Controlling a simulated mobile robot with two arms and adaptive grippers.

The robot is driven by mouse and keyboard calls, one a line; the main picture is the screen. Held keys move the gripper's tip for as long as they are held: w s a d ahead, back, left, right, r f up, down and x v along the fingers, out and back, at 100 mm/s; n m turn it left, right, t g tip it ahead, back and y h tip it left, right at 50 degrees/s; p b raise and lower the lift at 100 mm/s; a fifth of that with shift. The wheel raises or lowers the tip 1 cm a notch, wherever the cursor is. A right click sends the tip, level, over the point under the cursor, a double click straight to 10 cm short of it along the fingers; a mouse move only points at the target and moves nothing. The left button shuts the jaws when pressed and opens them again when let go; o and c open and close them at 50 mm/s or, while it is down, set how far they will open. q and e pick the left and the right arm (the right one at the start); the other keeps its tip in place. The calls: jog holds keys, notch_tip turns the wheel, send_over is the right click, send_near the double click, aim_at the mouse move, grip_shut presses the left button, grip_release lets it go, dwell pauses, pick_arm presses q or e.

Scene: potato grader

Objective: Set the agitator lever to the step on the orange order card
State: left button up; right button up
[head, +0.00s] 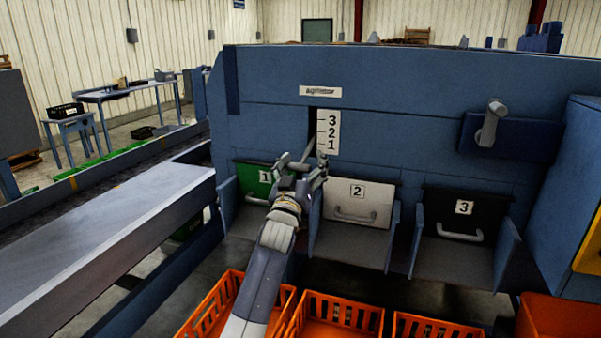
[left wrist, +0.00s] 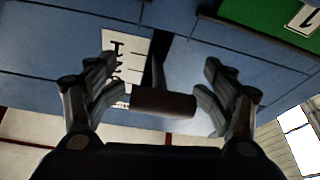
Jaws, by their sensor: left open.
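The agitator lever (head: 309,147) stands in a dark vertical slot beside a white scale plate (head: 333,132) marked 3, 2, 1 from top to bottom. In the head view my left gripper (head: 302,167) is just below the plate and hides most of the lever. In the left wrist view the lever's dark cylindrical grip (left wrist: 165,102) lies between the spread fingers of my open left gripper (left wrist: 162,80). I cannot tell whether a finger touches it. The lever's exact step is hard to read. The orange order card is not visible. My right gripper is not in view.
Below are a green flap 1 (head: 255,178), a white flap 2 (head: 357,203) and a black flap 3 (head: 462,213), each with a handle. Orange crates (head: 437,325) stand under them. A grey crank (head: 490,122) is at right, a conveyor (head: 110,205) at left.

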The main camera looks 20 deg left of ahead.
pick_arm(q)
jog(key=v, duration=1.1)
jog(key=shift+s+f, duration=0.15)
jog(key=shift+s, duration=0.2)
